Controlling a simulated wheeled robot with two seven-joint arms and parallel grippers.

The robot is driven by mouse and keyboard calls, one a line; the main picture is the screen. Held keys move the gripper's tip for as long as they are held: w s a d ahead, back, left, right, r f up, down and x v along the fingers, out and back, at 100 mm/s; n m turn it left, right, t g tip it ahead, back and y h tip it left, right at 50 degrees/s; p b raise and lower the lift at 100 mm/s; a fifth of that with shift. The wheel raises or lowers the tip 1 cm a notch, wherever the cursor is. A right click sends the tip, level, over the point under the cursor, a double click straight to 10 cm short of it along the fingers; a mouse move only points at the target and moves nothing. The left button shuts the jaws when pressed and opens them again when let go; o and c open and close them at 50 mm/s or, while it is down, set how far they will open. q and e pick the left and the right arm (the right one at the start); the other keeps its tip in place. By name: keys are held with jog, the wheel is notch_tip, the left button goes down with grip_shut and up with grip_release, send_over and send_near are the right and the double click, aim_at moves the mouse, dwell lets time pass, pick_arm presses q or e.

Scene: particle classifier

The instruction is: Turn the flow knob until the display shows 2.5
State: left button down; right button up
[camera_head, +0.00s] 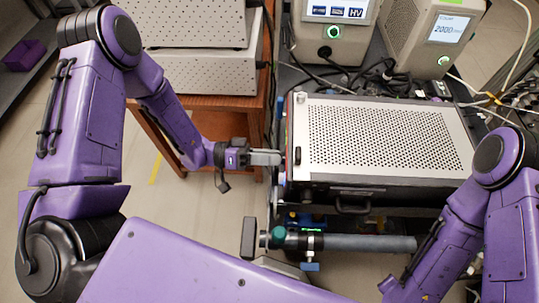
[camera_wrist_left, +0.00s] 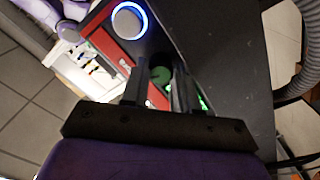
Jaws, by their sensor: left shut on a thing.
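The flow knob (camera_wrist_left: 161,76) is a small dark green round knob in the left wrist view, between my left gripper's two dark fingers. My left gripper (camera_wrist_left: 160,85) is shut on it. In the head view, my left gripper (camera_head: 281,158) reaches right to the left side of the perforated instrument box (camera_head: 385,138); the knob is hidden there. Green lit marks (camera_wrist_left: 203,103) show beside the right finger, perhaps part of the display, mostly covered; no number can be read. My right arm shows at the right, but its gripper is out of view.
A round button with a blue-white lit ring (camera_wrist_left: 129,21) sits near the knob on the red and black panel. A ribbed grey hose (camera_wrist_left: 300,60) runs at the right. A wooden bench (camera_head: 212,103) stands behind my left arm. Cables (camera_head: 365,75) lie behind the box.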

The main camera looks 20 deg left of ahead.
pick_arm(q)
jog(key=c, duration=0.8)
grip_release()
jog(key=shift+c, duration=0.2)
jog(key=shift+s, duration=0.1)
jog(key=shift+f, duration=0.1)
